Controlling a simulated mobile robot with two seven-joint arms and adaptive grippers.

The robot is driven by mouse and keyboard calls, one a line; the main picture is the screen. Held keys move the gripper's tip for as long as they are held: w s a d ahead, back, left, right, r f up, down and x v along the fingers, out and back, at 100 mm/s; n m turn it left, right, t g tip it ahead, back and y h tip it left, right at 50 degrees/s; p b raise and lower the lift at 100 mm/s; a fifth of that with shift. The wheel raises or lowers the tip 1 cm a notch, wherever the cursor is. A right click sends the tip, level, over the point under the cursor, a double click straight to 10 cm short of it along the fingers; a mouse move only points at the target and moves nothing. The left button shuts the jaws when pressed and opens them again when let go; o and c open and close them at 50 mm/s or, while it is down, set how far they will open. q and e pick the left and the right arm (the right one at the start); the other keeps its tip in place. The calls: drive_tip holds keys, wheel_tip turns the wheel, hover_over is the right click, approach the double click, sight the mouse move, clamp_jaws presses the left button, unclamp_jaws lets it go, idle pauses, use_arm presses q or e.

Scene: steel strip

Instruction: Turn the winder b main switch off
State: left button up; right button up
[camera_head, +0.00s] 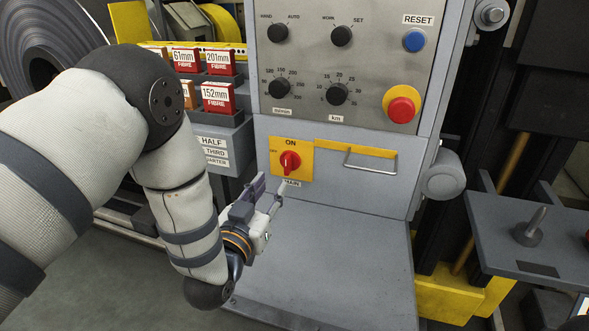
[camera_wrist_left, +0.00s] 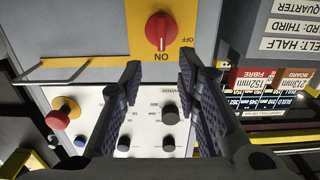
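The main switch is a red rotary knob (camera_head: 290,162) on a yellow plate (camera_head: 305,147) on the grey cabinet front. ON is printed above it and OFF to its left. Its grip bar stands upright, in line with ON. In the left wrist view the knob (camera_wrist_left: 159,31) shows upside down, with ON beneath it and OFF to its right. My left gripper (camera_head: 270,189) is just below and in front of the switch, fingers spread. In the left wrist view the left gripper (camera_wrist_left: 160,70) is open and empty, apart from the knob. My right gripper is not in view.
A metal bar handle (camera_head: 371,163) sits right of the switch. Above are several black dials, a blue reset button (camera_head: 414,41) and a red stop button (camera_head: 401,109). Labelled boxes (camera_head: 217,97) stand at left. The sloped grey panel (camera_head: 335,250) below is clear.

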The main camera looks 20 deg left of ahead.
sight(286, 163)
use_arm(q)
drive_tip(key=w+b, duration=0.1)
drive_tip(key=w, duration=0.9)
drive_tip(key=shift+w, duration=0.15)
clamp_jaws()
